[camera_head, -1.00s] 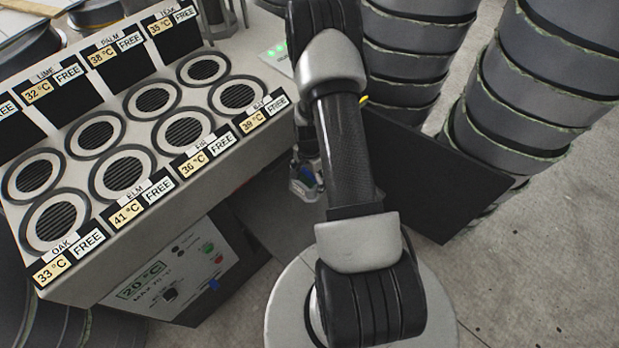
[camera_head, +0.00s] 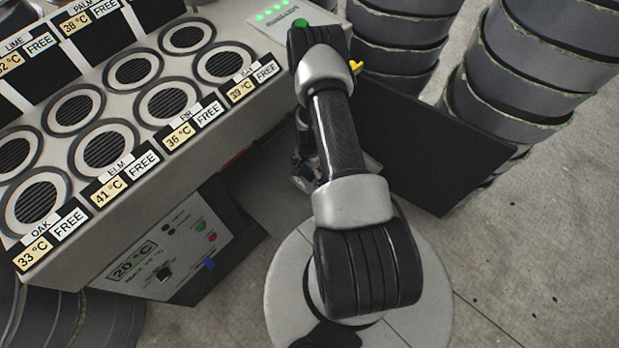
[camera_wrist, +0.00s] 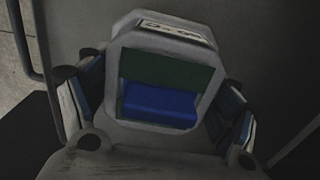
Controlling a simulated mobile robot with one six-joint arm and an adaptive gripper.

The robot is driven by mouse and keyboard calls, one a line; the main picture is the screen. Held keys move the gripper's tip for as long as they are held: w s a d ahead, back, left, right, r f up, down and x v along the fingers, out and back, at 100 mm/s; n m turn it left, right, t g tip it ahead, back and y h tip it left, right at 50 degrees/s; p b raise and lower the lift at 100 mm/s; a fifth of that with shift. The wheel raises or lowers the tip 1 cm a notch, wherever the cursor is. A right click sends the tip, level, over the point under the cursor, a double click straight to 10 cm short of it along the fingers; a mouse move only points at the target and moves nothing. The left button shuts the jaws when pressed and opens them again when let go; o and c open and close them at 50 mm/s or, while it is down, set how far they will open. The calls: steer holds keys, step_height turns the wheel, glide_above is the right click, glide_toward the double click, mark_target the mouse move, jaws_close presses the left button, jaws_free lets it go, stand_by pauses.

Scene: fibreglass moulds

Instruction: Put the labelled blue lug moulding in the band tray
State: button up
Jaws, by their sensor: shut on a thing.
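In the wrist view a pale grey, eight-sided moulding (camera_wrist: 165,55) fills the middle. Its face has a dark green recess and a blue lug (camera_wrist: 158,104). A white label with dark marks, too blurred to read, lies on its top edge. My gripper (camera_wrist: 160,103) is shut on it, with a blue-and-white finger at each side. In the head view my gripper (camera_head: 304,172) is low behind my arm and mostly hidden, and the moulding cannot be made out there. I cannot identify the band tray in either view.
A pale bench (camera_head: 130,190) with several round grilled stations, tagged with names, temperatures and FREE, stands at left. Below is a control panel (camera_head: 165,255) reading 20 °C. A dark panel (camera_head: 430,160) and stacked grey moulds (camera_head: 520,85) stand at right. Floor is clear at lower right.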

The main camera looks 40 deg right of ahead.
mark_target(309, 178)
steer(key=shift+f+b, duration=0.5)
steer(key=shift+f, duration=1.5)
steer(key=shift+f, duration=0.2)
steer(key=o, duration=1.2)
steer(key=shift+c, duration=0.2)
step_height(309, 178, up, 12)
steer(key=p, duration=0.3)
steer(key=shift+r, duration=0.2)
